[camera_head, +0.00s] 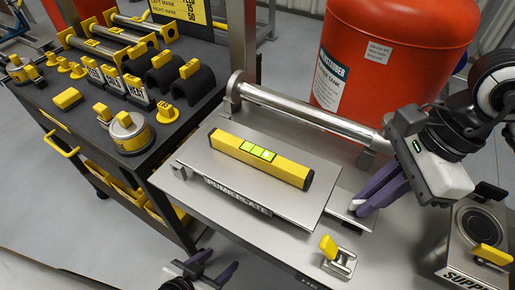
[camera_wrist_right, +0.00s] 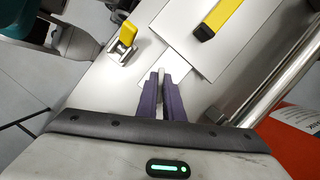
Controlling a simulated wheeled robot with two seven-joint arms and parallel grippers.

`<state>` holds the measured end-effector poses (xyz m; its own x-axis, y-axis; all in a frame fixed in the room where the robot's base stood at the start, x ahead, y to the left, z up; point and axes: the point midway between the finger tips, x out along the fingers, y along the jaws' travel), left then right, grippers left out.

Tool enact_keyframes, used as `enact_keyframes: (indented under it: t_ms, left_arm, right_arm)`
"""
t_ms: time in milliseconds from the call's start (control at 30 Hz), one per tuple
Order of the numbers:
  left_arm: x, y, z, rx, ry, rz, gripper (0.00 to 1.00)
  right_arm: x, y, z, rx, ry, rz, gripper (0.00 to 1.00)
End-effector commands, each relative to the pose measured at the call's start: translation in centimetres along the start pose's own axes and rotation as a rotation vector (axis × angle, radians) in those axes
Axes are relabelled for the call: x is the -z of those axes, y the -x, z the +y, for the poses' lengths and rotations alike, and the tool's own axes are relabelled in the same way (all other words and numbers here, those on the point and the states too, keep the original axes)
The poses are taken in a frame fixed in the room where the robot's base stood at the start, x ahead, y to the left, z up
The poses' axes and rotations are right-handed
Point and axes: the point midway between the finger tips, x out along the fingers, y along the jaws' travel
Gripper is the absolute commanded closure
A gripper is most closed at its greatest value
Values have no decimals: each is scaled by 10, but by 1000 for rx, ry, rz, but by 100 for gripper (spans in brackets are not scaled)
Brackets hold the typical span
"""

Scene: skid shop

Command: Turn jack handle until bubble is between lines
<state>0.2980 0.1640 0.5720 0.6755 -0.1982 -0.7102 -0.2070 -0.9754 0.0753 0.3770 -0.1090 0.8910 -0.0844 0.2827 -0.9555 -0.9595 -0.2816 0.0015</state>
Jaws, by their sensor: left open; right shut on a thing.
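A yellow spirit level (camera_head: 285,168) lies on the grey pump plate (camera_head: 205,168). Its green vial (camera_head: 258,150) shows dark lines, but the bubble is too small to place surely. My right gripper (camera_head: 360,205) is at the plate's right end, its purple fingers pointing down-left. In the right wrist view, the right gripper (camera_wrist_right: 161,76) is shut on a small pale grey piece (camera_wrist_right: 160,80), apparently the jack handle, mostly hidden between the fingers. My left gripper (camera_head: 212,268) is open and empty at the bottom edge, below the bench's front.
A yellow-handled metal fixture (camera_head: 338,258) stands near the bench's front edge. A steel pipe (camera_head: 305,115) runs behind the plate. A red tank (camera_head: 385,65) stands behind. A supply box (camera_head: 470,245) is at right. A dark tool cart (camera_head: 90,130) with yellow-marked parts is at left.

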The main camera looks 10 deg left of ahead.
Motion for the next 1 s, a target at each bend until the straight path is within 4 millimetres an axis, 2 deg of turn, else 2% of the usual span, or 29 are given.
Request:
enact_keyframes:
  t_ms: [267, 700, 1000]
  left_arm:
    - [-2, -2, 1, -2, 3, 2, 46]
    - [-17, -16, -2, 0, 1, 0, 46]
    - [-17, -16, -2, 1, 0, -1, 46]
  right_arm:
    - [0, 1, -1, -4, 27, 0, 100]
    - [-1, 1, -1, -75, 268, -2, 100]
    - [-2, 3, -1, -83, 289, -2, 100]
